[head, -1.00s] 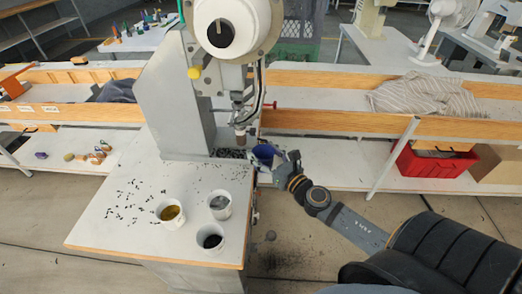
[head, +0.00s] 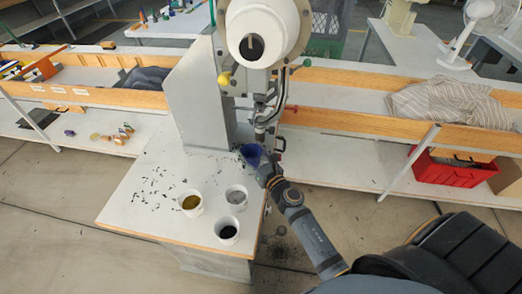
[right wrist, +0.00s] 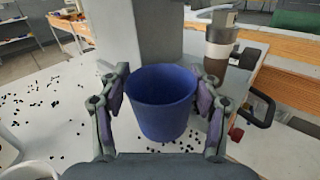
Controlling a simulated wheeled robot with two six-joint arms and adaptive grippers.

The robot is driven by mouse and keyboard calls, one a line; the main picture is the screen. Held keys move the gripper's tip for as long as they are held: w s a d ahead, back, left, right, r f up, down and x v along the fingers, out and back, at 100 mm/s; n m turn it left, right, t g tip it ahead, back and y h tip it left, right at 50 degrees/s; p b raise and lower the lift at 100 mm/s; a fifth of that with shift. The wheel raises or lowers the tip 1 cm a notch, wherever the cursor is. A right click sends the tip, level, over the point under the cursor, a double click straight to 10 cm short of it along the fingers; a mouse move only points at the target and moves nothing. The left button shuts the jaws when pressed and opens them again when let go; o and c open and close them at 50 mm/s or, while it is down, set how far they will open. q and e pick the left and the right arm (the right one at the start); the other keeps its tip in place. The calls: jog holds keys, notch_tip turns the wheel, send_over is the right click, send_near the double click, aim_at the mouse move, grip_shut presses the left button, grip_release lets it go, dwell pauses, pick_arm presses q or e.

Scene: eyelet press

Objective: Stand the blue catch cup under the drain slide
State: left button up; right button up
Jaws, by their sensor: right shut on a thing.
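The blue catch cup (head: 251,153) is at the right edge of the press table, just in front of the press column. My right gripper (head: 264,166) is shut on it. In the right wrist view the cup (right wrist: 162,108) stands upright with its open mouth up, between the two fingers of the gripper (right wrist: 163,105). I cannot tell whether its base touches the table. The press head's lower tool (right wrist: 221,45) is behind and to the right of the cup. I cannot make out the drain slide for certain. My left gripper is not in view.
Three white cups stand on the table: one with yellowish contents (head: 191,203), one greyish (head: 236,197), one dark (head: 228,231). Small black bits lie scattered on the tabletop (head: 130,212). The press column (head: 205,100) rises behind. A red bin (head: 447,168) is at the right.

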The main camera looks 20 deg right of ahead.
aim_at(242, 151)
jog(key=w+a, duration=0.1)
jog(key=a, duration=0.1)
jog(key=shift+w+a+f, duration=0.2)
jog(key=shift+w+a, duration=0.1)
jog(key=shift+w, duration=0.1)
jog(key=shift+a+f+b, duration=0.1)
jog(key=shift+f+b, duration=1.35)
jog(key=o, duration=1.1)
jog(key=shift+r, duration=0.1)
